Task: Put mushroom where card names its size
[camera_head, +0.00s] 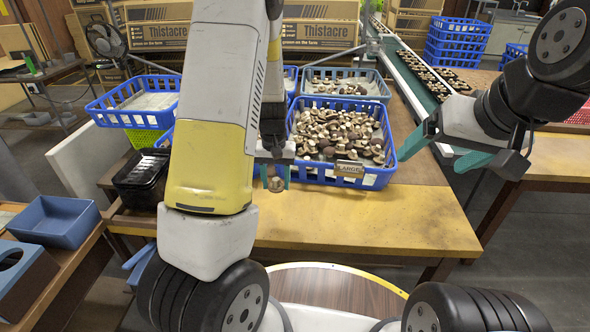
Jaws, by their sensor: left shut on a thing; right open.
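A small brown-and-pale mushroom (277,184) is held between the teal fingertips of my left gripper (275,174). It hangs by the front left corner of a blue crate (374,180) that holds many mushrooms. A card reading LARGE (349,169) is on this crate's front wall. My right gripper (438,156) is open and empty, to the right of the crate. My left arm hides part of the table and of the crates at the left. No other size card can be read.
A blue crate (130,119) stands at the back left, over a green one (145,138). A grey-blue crate (384,90) stands behind the mushroom crate. Black trays (140,181) lie at the left. The yellow table front (365,225) is clear. A conveyor (412,79) carries punnets at the right.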

